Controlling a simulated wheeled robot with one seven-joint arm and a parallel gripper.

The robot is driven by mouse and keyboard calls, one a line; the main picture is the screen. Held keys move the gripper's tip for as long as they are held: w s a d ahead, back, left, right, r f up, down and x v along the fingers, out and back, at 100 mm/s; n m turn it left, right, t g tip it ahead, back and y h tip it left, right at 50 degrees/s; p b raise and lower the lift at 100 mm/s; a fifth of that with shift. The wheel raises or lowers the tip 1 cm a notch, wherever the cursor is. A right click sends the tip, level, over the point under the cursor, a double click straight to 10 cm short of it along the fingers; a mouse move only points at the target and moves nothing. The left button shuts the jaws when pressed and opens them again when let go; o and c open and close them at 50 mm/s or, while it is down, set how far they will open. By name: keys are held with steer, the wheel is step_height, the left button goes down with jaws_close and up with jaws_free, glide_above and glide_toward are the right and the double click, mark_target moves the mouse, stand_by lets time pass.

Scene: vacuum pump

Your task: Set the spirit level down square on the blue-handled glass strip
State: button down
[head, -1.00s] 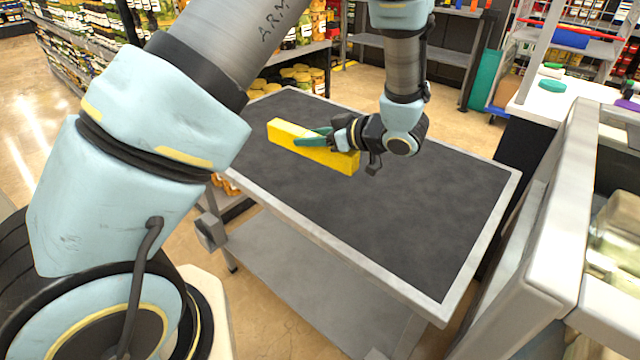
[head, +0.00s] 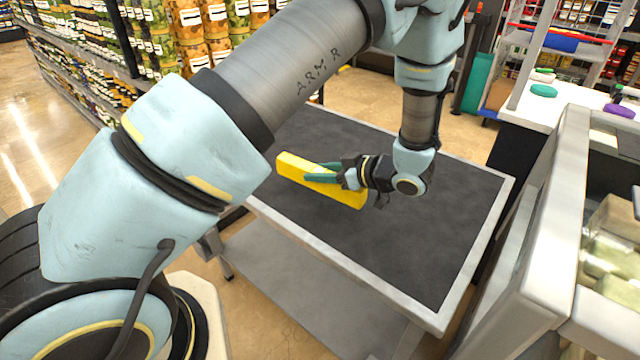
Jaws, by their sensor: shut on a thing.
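The yellow spirit level (head: 352,194) is held above the dark-topped cart, its long side slanting down from left to right in the picture. My gripper (head: 318,172) is shut on the level near its middle, with teal fingers along it. I cannot tell exactly how far the level is above the surface. I cannot make out the blue-handled glass strip in this view.
The dark cart top (head: 420,245) with its pale rim is clear around the level. A pale-framed case (head: 545,225) stands close on the right. Behind it, a white counter (head: 570,103) holds small green and purple things. Stocked shelves (head: 95,65) line the left.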

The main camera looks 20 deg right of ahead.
mark_target(366, 190)
steer(key=shift+f+p, duration=0.7)
steer(key=shift+f, duration=1.25)
steer(key=shift+f, duration=0.15)
steer(key=shift+c, duration=2)
jaws_free()
steer(key=b+v, duration=0.1)
steer(key=v, duration=0.2)
steer(key=b+v, duration=0.2)
steer(key=v, duration=0.1)
steer(key=b+v, duration=0.1)
steer(key=v, duration=0.2)
steer(key=shift+s+d+f, duration=0.2)
steer(key=shift+s+d, duration=0.05)
steer(key=shift+d, duration=0.05)
steer(key=shift+s+d+r+b, duration=0.3)
steer(key=shift+s, duration=0.1)
